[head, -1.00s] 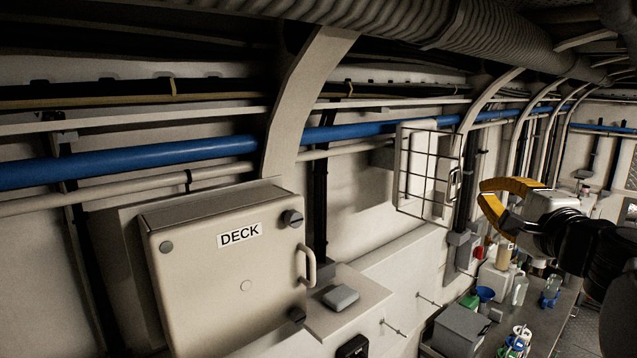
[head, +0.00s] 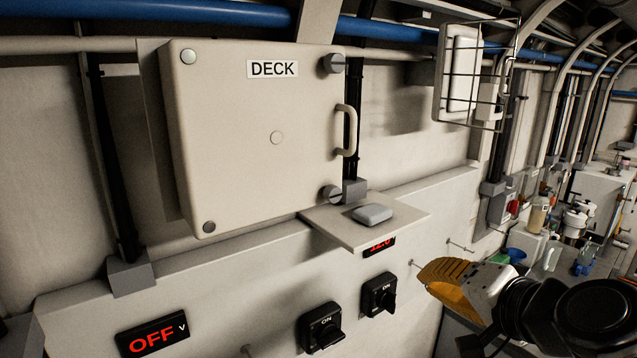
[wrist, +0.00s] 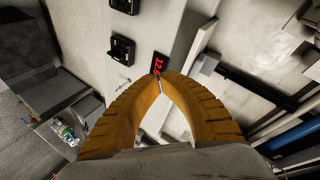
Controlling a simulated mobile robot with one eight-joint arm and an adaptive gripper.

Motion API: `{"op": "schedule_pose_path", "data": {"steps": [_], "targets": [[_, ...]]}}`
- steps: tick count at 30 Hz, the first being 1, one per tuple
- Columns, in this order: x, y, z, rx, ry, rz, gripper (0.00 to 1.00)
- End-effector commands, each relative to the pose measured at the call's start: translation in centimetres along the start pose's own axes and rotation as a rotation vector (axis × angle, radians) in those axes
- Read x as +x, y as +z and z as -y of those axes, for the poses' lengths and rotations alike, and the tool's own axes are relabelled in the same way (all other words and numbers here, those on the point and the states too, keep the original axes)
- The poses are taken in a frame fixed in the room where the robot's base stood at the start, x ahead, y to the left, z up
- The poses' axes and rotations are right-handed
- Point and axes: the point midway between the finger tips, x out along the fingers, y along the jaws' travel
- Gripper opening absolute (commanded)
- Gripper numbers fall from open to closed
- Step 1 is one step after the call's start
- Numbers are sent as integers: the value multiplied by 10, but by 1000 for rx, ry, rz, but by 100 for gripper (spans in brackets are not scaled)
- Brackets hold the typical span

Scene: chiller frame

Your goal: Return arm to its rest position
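My arm reaches in from the right edge of the head view. My gripper (head: 428,274) has yellow-orange ribbed fingers and hangs in front of the wall ledge, right of the small shelf. In the wrist view the two fingers of my gripper (wrist: 160,83) bow out and meet at their tips, with nothing seen between them. Whether the tips touch the wall panel behind cannot be told.
A closed DECK box (head: 255,150) with a handle is on the wall. Below are a shelf (head: 345,236) with a grey block (head: 372,214), black switches (head: 320,328) and an OFF display (head: 152,337). A wire cage (head: 475,75) juts out above my gripper. A cluttered bench stands at right.

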Motion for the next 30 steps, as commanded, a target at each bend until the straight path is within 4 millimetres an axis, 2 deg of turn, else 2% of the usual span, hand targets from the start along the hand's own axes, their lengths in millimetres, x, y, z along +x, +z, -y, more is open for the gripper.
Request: {"op": "schedule_pose_path", "data": {"steps": [1,6,9,12,15,20,30], "targets": [[20,38,-39,-76,36,46,0],[50,124,-137,-354,186,188,0],[62,162,-193,-510,274,254,0],[68,186,-238,-638,349,302,0],[71,200,-268,-731,406,331,0],[70,205,-287,-799,450,349,0],[69,204,-286,-804,454,349,0]]}}
